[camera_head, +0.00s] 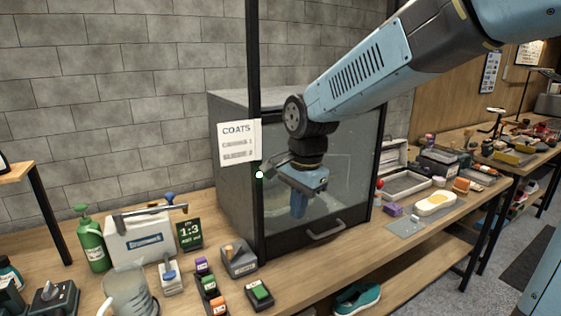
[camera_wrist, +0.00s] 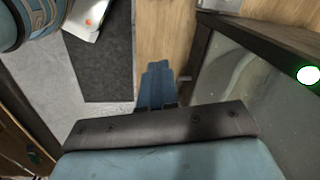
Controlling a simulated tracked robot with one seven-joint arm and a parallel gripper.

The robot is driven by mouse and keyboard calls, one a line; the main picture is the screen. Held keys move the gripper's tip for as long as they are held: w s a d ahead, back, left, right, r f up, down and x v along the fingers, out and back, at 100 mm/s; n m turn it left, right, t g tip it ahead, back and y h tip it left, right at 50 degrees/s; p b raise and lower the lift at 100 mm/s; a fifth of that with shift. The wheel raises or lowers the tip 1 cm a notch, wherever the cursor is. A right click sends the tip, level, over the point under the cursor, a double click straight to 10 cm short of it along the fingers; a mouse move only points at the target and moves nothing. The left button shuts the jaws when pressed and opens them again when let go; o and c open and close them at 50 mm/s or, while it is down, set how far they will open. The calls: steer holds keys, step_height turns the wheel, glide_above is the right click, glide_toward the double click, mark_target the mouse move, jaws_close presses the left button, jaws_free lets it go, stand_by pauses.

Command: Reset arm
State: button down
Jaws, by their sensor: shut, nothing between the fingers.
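My gripper (camera_head: 298,203) hangs at the end of my blue arm, in front of the glass door of the dark cabinet (camera_head: 231,174) in the head view. Its fingers point down and are shut with nothing between them. In the wrist view my gripper (camera_wrist: 158,84) shows as closed blue fingers over the wooden bench edge, with the glass panel (camera_wrist: 262,85) to the right. I cannot tell how far the fingers are from the glass.
A black post and a "COATS" sign (camera_head: 239,143) stand left of my gripper. A teal sneaker (camera_head: 358,299) lies below.

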steer(key=s+d+r+n+t, duration=0.2)
steer(key=s+d, duration=0.4)
steer(key=d, duration=0.4)
steer(key=s+d+r+n+t+h, duration=0.1)
steer(key=s+d+r+n, duration=0.3)
steer(key=d, duration=0.6)
steer(key=s+n+t, duration=0.1)
steer(key=s+n, duration=0.1)
steer(key=shift+s+d+r+n+t, duration=0.15)
steer(key=shift+s+r+n+t, duration=0.15)
steer(key=shift+s+r+n, duration=0.1)
steer(key=c, duration=1.8)
jaws_free()
